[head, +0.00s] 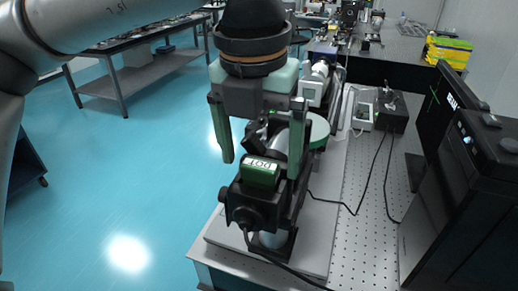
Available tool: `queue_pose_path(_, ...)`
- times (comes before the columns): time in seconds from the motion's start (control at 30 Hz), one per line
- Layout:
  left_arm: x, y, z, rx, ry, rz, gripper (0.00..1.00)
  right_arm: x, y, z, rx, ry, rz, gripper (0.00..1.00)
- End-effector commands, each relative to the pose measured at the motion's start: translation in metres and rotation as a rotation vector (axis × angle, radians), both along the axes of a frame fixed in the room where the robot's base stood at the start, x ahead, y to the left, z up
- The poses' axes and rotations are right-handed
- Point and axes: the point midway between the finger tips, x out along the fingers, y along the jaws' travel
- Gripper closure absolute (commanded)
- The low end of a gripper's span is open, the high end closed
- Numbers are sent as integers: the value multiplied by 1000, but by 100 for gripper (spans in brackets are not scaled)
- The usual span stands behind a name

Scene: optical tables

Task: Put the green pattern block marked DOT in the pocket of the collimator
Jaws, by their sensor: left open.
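The green block marked DOT (262,175) sits in the top of the black collimator (249,208), with its white label and green front face showing. The block looks upright; how deep it sits in the pocket cannot be seen. My left gripper (261,167) is open above the collimator, pointing down. One green finger is to the left of the block and the other to its right, with a visible gap on the left. The right finger overlaps the collimator's right side in the picture, so I cannot tell whether it touches. My right gripper is not in view.
The collimator stands on a grey plate on a perforated optical table (355,232). Optical parts and a pale green disc (318,130) are close behind. Black cables cross the table. A black box and dark monitor (440,110) stand at right. Blue floor is open at left.

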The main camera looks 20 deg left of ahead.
Motion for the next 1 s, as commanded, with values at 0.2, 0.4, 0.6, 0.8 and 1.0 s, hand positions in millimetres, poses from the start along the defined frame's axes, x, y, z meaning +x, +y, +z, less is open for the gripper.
queue_pose_path(0.2, -2, -1, 19, -2, -3, 1, 4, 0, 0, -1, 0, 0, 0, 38)
queue_pose_path(0.4, -7, -1, 63, -3, -4, 2, 4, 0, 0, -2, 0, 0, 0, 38)
queue_pose_path(0.6, -12, 0, 103, -1, -2, 1, 4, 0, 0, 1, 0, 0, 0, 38)
queue_pose_path(0.8, -15, 1, 123, 0, -1, 1, 4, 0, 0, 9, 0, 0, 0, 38)
queue_pose_path(1.0, -15, 1, 125, -1, 0, -1, 4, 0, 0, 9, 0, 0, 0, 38)
